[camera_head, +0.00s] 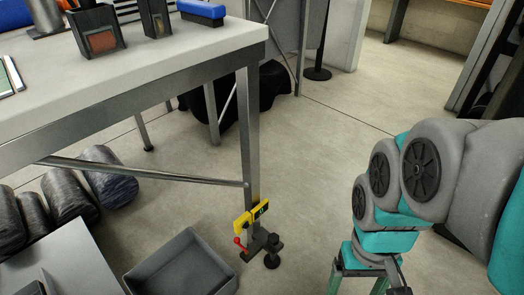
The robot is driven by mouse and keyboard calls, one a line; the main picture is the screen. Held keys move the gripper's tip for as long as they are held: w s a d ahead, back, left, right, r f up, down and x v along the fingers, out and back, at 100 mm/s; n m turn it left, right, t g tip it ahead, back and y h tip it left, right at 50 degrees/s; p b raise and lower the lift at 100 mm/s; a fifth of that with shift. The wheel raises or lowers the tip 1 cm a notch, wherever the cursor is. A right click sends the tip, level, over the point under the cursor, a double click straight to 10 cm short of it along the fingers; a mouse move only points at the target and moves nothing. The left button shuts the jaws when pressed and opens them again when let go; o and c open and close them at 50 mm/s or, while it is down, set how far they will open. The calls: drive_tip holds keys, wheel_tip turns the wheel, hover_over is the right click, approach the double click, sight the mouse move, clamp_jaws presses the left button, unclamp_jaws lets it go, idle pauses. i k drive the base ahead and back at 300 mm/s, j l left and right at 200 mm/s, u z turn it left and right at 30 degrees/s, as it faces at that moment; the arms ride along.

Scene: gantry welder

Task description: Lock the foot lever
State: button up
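The foot lever (239,242) is a small lever with a red knob. It sticks out to the left, low on the foot of the table's front leg. It sits beside a yellow bracket (251,214) with a small green mark, just above the dark foot (261,244). My gripper (364,280) is at the bottom edge, right of the foot and apart from the lever. Its fingertips are cut off by the picture's edge, so its opening and contents are hidden.
The white-topped table (150,75) stands above the lever, with a slanted brace (150,172) on its leg. An empty grey tray (184,264) lies left of the foot. Dark rolls (108,178) lie under the table. The floor right of the leg is clear.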

sight(237, 240)
drive_tip(key=l+u, duration=0.6)
drive_tip(key=u, duration=0.15)
drive_tip(key=l+u, duration=0.4)
drive_tip(key=j, duration=0.1)
